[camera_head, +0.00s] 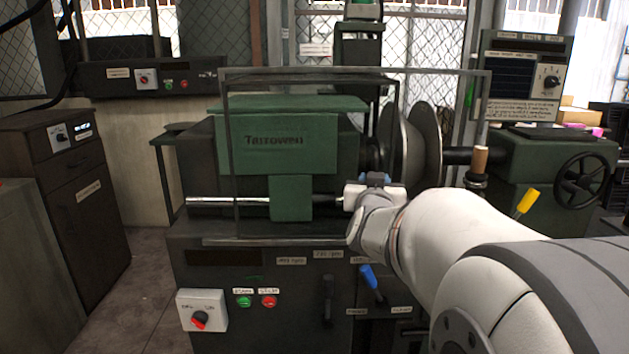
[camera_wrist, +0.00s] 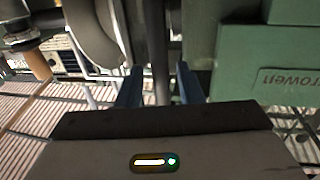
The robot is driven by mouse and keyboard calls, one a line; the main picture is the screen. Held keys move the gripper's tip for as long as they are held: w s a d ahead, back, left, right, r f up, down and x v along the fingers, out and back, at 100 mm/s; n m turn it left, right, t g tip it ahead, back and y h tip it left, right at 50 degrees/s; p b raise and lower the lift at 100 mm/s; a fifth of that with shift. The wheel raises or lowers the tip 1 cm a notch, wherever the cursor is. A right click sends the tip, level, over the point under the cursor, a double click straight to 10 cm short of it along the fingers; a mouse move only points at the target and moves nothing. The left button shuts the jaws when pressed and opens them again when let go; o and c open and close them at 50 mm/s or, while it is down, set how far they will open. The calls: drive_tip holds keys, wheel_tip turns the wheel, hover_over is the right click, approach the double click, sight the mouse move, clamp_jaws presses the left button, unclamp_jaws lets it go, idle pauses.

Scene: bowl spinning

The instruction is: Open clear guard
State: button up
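The clear guard (camera_head: 229,165) is a see-through panel in a thin dark frame. It stands across the front of the green lathe head (camera_head: 290,145), and its lower right part is hidden behind my arm. My gripper (camera_head: 375,180) is at the front of the machine, right of the green housing; its fingertips are small and partly hidden in the head view. In the wrist view, the two blue fingers of my gripper (camera_wrist: 159,84) are apart. A dark upright bar (camera_wrist: 158,45), which looks like part of the guard frame, runs between them, with narrow gaps showing on both sides.
A large grey disc (camera_head: 425,145) is mounted right of the green housing. A blue lever (camera_head: 371,278) and a yellow-handled lever (camera_head: 527,202) stick out near my arm. A handwheel (camera_head: 580,181) is at the right. Floor at the lower left (camera_head: 125,300) is clear.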

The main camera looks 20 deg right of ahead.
drive_tip(key=p+v, duration=0.1)
drive_tip(key=v, duration=0.6)
drive_tip(key=shift+s+a, duration=0.2)
drive_tip(key=shift+s, duration=0.15)
